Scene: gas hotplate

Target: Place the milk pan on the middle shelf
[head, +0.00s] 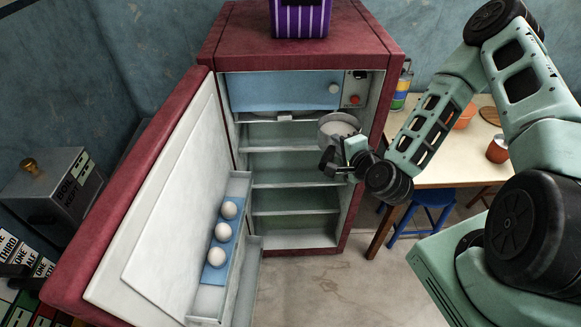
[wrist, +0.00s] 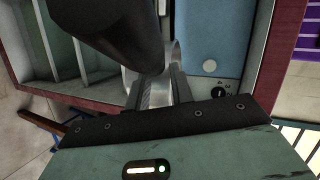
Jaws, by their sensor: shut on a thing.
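The milk pan (head: 338,127) is a small, pale metal pan, held at the right side of the open fridge, level with the upper shelves. My gripper (head: 337,160) is shut on it, just below and in front of the pan in the head view. In the wrist view my gripper (wrist: 158,92) has the pan's shiny metal (wrist: 168,60) between and beyond its fingers. A large dark shape hides part of the pan there. The middle shelf (head: 285,181) looks empty. I cannot tell whether the pan touches a shelf.
The red fridge (head: 300,53) has its door (head: 150,190) swung open to the left, with eggs (head: 222,231) in its rack. A blue compartment front (head: 275,91) spans the fridge top. A wooden table (head: 450,165) and blue stool (head: 425,205) stand to the right.

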